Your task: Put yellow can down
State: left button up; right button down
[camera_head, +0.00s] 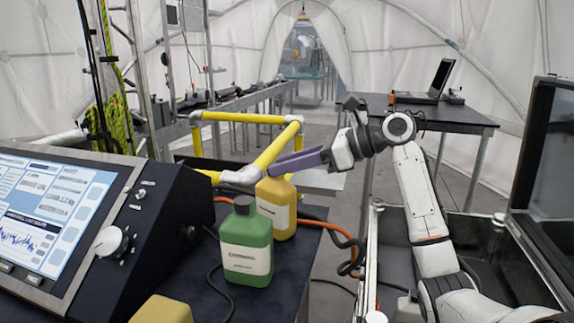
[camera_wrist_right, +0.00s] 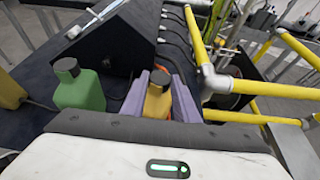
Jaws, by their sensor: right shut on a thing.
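The yellow can (camera_head: 278,208) is upright at the right edge of the dark table (camera_head: 205,290), just behind and right of the green can (camera_head: 246,243). My right gripper (camera_head: 285,166) reaches in from the right, with its purple fingers at the can's top. In the right wrist view the yellow can (camera_wrist_right: 157,102) sits between the two fingers, which are shut on it. The green can hides part of the can's lower side, so I cannot tell whether its base touches the table. My left gripper is not in view.
A console with a screen (camera_head: 60,215) fills the table's left. Another yellow object (camera_head: 162,310) shows at the bottom edge. A yellow pipe frame (camera_head: 276,150) with white joints stands close behind the can. An orange hose (camera_head: 335,232) and black cables run beside it.

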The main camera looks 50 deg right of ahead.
jog(key=c, duration=1.4)
grip_release()
jog(key=b+v, duration=0.1)
jog(key=v, duration=1.1)
jog(key=shift+f, duration=0.1)
